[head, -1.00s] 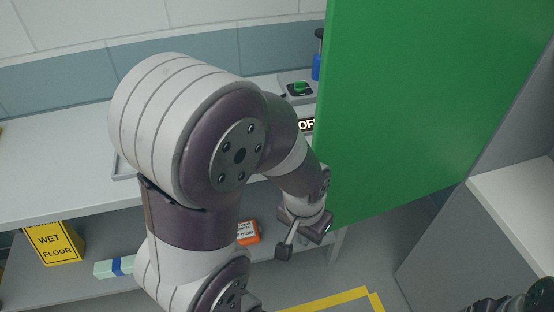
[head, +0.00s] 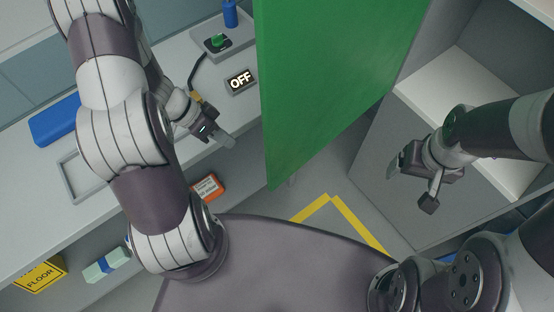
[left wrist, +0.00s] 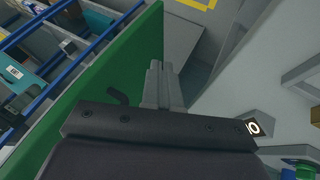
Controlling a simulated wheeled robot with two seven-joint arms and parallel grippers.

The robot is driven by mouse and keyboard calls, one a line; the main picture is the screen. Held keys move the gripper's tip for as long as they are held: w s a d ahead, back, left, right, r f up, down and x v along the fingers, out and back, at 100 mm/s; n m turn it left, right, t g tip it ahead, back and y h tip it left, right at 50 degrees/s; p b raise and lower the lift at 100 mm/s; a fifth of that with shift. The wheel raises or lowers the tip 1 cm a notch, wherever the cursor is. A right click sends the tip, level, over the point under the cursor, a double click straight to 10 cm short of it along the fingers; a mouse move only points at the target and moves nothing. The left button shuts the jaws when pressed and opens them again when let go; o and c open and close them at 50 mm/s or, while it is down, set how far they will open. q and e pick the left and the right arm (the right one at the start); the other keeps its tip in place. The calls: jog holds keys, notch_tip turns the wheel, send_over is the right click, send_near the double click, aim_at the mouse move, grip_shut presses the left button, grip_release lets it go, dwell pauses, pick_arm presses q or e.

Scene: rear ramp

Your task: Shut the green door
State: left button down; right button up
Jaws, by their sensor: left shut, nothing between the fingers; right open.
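The green door (head: 325,85) stands open in the head view, its panel reaching out between the bench on the left and the open grey cabinet on the right. My left gripper (head: 226,139) is shut and empty over the bench's front edge, left of the door and apart from it in that view. In the left wrist view the green door (left wrist: 110,88) lies left of the shut fingers (left wrist: 163,84), with a dark curved handle (left wrist: 117,96) on its face. My right gripper (head: 409,184) is open and empty on the other side of the door, in front of the cabinet.
The bench (head: 185,75) carries a lit OFF sign (head: 240,81), a green knob on a box (head: 217,42), a blue bottle (head: 230,14) and a grey tray (head: 72,182). An orange box (head: 208,187) sits lower. The cabinet (head: 400,125) bounds the right. Yellow lines (head: 335,205) mark the floor.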

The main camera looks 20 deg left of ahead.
pick_arm(q)
jog(key=s+d+f+b, duration=0.1)
jog(key=d+f, duration=0.7)
jog(key=shift+s+d+f+b, duration=0.15)
jog(key=shift+d+b, duration=0.15)
jog(key=shift+b, duration=0.05)
pick_arm(e)
jog(key=shift+w+a+f, duration=0.2)
jog(key=shift+f, duration=0.2)
jog(key=shift+w+a+f, duration=0.15)
jog(key=shift+a+f, duration=0.05)
jog(key=shift+f, duration=0.2)
jog(key=shift+a, duration=0.1)
